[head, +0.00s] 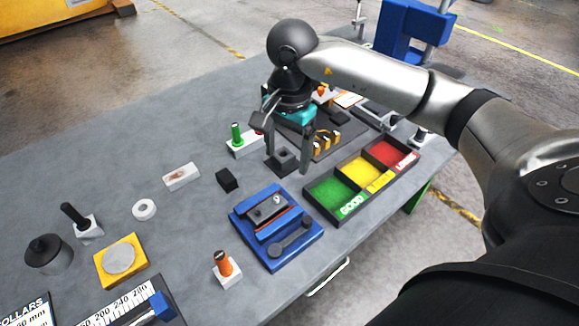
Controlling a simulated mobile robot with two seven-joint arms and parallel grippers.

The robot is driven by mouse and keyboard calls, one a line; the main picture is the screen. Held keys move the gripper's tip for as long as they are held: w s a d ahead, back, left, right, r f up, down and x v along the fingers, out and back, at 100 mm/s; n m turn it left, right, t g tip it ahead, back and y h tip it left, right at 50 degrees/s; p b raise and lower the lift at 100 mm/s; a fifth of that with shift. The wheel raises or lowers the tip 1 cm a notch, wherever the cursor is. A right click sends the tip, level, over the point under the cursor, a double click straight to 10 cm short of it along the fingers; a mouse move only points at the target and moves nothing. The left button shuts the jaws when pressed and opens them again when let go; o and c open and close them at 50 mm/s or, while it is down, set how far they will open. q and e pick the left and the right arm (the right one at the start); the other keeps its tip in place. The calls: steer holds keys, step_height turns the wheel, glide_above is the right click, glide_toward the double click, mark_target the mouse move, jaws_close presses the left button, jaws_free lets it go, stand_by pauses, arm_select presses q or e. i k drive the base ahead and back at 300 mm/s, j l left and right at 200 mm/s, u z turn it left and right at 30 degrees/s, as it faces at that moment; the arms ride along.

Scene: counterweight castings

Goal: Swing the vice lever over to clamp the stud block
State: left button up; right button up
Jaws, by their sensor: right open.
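The blue vice (248,228) sits on the grey bench below the middle of the head view. The stud block (265,212), a grey block with a small upright stud, lies between its blue jaws. A red strip shows beside the front jaw. My left gripper is out of view.
A sorting tray (312,206) with green, yellow and red compartments stands right of the vice. An orange-topped plug (226,268) stands in front left, a black block (227,179) behind left.

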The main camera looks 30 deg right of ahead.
mark_target(274, 251)
steer(key=z, duration=1.1)
steer(key=j+u, duration=0.25)
steer(key=k+j+u, duration=0.1)
steer(key=j+u, duration=0.2)
